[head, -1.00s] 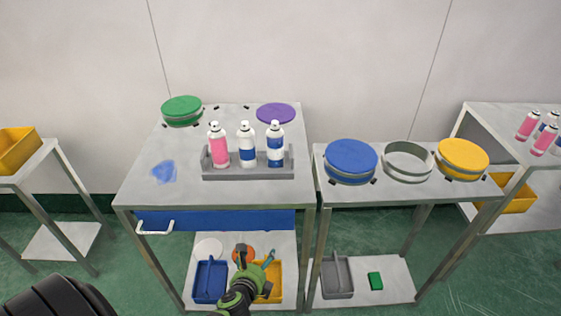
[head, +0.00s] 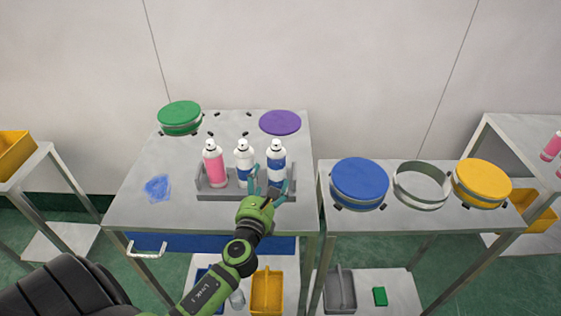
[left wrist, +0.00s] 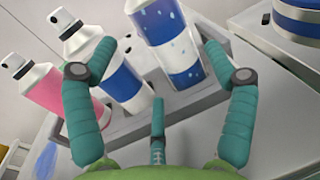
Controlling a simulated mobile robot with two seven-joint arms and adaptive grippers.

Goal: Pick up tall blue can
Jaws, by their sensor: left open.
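Three spray cans stand upright in a grey rack (head: 222,191) on the left table. The right can (head: 276,160) is white with blue bands and looks the tallest of the blue ones. The middle can (head: 245,159) is white with a blue band, and the left can (head: 213,163) is pink. My left gripper (head: 269,186) is open at the rack's front, before the right can. In the left wrist view, the right can (left wrist: 172,42) shows beyond and between the open fingers (left wrist: 160,58), its top cut off. I see no contact. My right gripper is out of view.
The right table holds a blue-lidded drum (head: 359,182), an open ring (head: 421,184) and a yellow-lidded drum (head: 482,182). A blue smear (head: 157,188) marks the left tabletop.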

